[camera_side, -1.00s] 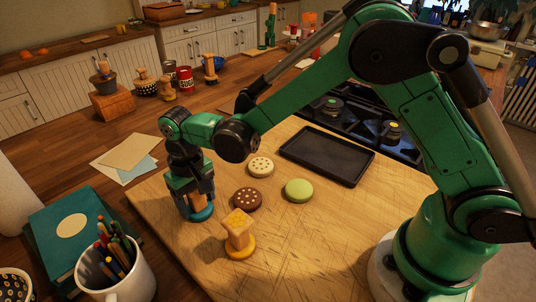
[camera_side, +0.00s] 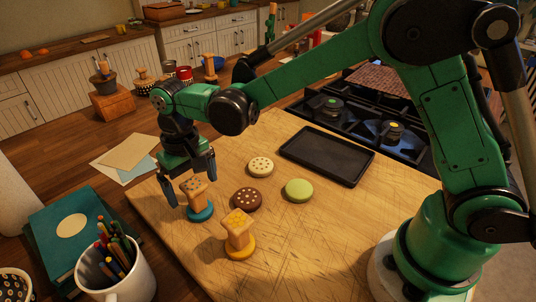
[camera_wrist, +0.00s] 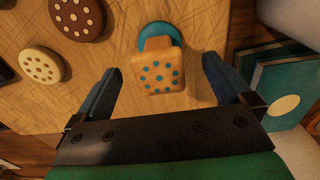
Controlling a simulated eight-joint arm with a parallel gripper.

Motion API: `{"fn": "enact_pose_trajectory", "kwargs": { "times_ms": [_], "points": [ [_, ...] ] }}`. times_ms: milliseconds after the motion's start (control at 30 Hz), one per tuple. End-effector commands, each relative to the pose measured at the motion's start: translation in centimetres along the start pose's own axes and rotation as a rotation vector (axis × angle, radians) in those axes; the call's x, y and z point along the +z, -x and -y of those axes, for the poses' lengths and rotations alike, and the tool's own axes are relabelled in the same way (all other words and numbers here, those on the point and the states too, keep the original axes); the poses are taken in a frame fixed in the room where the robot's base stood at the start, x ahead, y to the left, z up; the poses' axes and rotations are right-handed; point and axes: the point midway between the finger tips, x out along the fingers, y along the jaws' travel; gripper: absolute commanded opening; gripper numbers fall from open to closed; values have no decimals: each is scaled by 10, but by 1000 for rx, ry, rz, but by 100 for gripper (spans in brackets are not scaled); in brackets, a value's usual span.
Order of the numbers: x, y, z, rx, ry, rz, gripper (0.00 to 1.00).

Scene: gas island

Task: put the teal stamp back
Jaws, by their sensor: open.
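The teal stamp (camera_side: 198,200) stands upright on the wooden board, with a teal round base and a wooden block top. In the wrist view its top, dotted in teal (camera_wrist: 161,73), shows between the fingers, with part of the teal base behind it. My gripper (camera_side: 189,184) is open above and around the stamp's top, apart from it. Both fingers (camera_wrist: 164,85) are spread wide in the wrist view with nothing held. A yellow stamp (camera_side: 239,236) stands on the board nearer the camera.
A brown cookie (camera_side: 247,199), a cream cookie (camera_side: 260,166) and a green cookie (camera_side: 299,190) lie on the board (camera_side: 300,240). A black tray (camera_side: 327,156) lies behind them. A pen mug (camera_side: 115,269) and teal book (camera_side: 70,229) are at left.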

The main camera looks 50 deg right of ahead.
Motion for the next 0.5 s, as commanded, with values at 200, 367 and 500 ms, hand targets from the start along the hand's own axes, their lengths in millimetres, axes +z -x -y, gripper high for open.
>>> {"fn": "enact_pose_trajectory", "kwargs": {
  "times_ms": [200, 367, 500],
  "points": [
    [0, 48, 0, 0, 0, 0, 98],
    [0, 68, 0, 0, 0, 0, 98],
    [1, 78, -2, -3, -1, -7, 98]
  ]
}}
